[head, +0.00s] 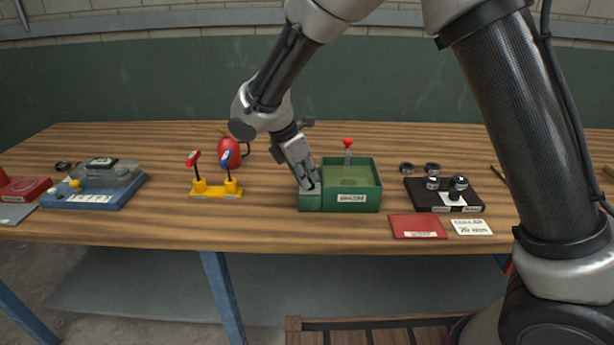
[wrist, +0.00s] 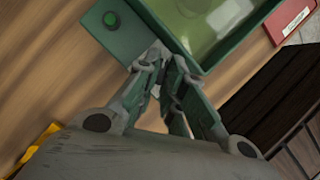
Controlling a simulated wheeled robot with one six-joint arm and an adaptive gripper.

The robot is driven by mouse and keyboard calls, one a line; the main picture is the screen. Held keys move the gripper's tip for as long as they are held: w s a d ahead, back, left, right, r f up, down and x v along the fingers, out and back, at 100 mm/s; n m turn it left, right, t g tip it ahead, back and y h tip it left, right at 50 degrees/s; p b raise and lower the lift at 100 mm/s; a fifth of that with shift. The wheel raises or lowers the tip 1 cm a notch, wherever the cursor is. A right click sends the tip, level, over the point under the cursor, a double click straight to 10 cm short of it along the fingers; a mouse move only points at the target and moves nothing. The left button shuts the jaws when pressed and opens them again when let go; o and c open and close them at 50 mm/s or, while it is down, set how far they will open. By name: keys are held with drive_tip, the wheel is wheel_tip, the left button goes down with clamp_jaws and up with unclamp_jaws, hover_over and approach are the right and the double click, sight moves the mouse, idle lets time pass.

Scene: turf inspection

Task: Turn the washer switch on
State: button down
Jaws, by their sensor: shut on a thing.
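The green washer (head: 370,206) is an open box with pale liquid inside and a label on its front, standing mid-table. It has a lower green block at its left end. In the wrist view, the washer (wrist: 202,62) fills the top, and a round green lamp or button (wrist: 110,18) sits on the block. My gripper (head: 313,187) reaches down onto the block from above. In the wrist view, its fingertips (wrist: 160,58) are closed together at the block, beside the basin wall. The switch between them is hidden by the fingers.
A red-handled tool (head: 347,147) stands at the washer's back edge. A yellow stand (head: 215,191) with red and blue handles is left. A dark board (head: 430,197) with black-and-white parts is right. A red card (head: 417,227) lies in front.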

drive_tip(key=m, duration=0.2)
drive_tip(key=m+g, duration=0.1)
drive_tip(key=m, duration=0.1)
drive_tip(key=m+g, duration=0.1)
drive_tip(key=shift+w+m, duration=0.3)
drive_tip(key=shift+m, duration=0.1)
idle(0.4)
drive_tip(key=c, duration=1.8)
unclamp_jaws()
drive_tip(key=shift+a+r, duration=0.1)
drive_tip(key=shift+r, duration=0.05)
drive_tip(key=v, duration=1.1)
drive_tip(key=shift+w+a+r, duration=0.2)
drive_tip(key=shift+a+r, duration=0.1)
drive_tip(key=shift+a, duration=0.05)
drive_tip(key=shift+h, duration=0.3)
